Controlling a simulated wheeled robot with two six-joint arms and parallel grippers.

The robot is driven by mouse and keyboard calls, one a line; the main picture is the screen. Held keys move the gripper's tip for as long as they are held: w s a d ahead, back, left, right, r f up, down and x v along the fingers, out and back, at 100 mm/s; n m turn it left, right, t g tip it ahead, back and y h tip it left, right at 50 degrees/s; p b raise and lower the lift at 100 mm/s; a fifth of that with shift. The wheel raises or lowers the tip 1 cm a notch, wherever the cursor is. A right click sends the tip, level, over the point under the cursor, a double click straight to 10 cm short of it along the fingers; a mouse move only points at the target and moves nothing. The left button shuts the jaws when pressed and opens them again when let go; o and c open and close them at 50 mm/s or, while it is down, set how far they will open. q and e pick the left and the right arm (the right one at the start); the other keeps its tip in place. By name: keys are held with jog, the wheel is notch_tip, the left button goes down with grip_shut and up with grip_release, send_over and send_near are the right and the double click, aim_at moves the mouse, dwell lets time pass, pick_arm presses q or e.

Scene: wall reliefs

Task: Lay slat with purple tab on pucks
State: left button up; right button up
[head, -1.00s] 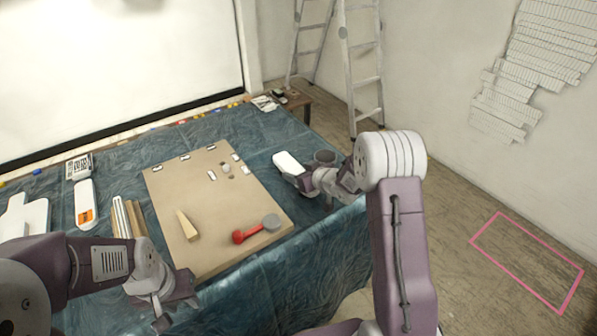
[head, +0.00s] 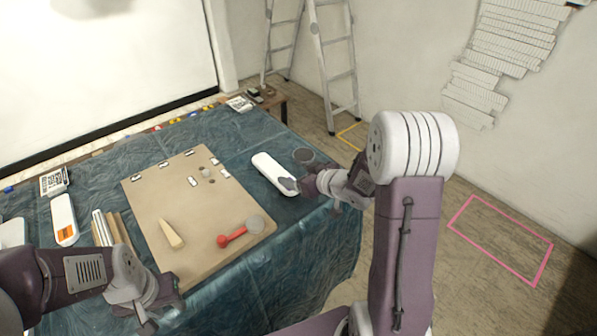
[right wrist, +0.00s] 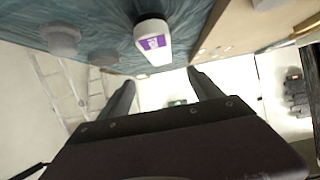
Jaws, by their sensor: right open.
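A long white slat (head: 268,169) lies on the blue cloth right of the brown board. In the right wrist view its near end carries a purple tab (right wrist: 152,43). My right gripper (head: 293,186) is at the slat's near end and covers part of it in the head view. In the wrist view its fingers (right wrist: 162,82) are apart with nothing between them. A dark grey puck (head: 303,155) lies right of the slat; a grey disc also shows in the wrist view (right wrist: 60,38). My left gripper (head: 165,312) is open and empty at the board's front left.
The board (head: 190,215) holds a wooden wedge (head: 171,234), a red-handled tool (head: 232,237) and small white pieces. A white slat with an orange tab (head: 64,219) and wooden strips lie at left. A ladder (head: 335,65) stands behind.

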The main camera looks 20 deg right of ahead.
jog(key=s+f+g+h, duration=0.1)
jog(key=s+d+f+m+g+h, duration=0.1)
jog(key=s, duration=0.1)
jog(key=s+d+f+m+h, duration=0.1)
jog(key=s, duration=0.1)
jog(key=shift+s+d+g+h, duration=0.1)
jog(key=shift+s+g+h, duration=0.1)
jog(key=shift+g+h, duration=0.2)
jog(key=s+a+f+m+g, duration=0.1)
jog(key=s+a+g, duration=0.1)
jog(key=s, duration=0.7)
jog(key=s+a+f+m+g, duration=0.1)
jog(key=s+a+f+g, duration=0.1)
jog(key=s+g, duration=0.3)
jog(key=s+a, duration=0.1)
jog(key=s, duration=0.2)
jog(key=shift+s+a, duration=0.2)
jog(key=shift+s, duration=0.2)
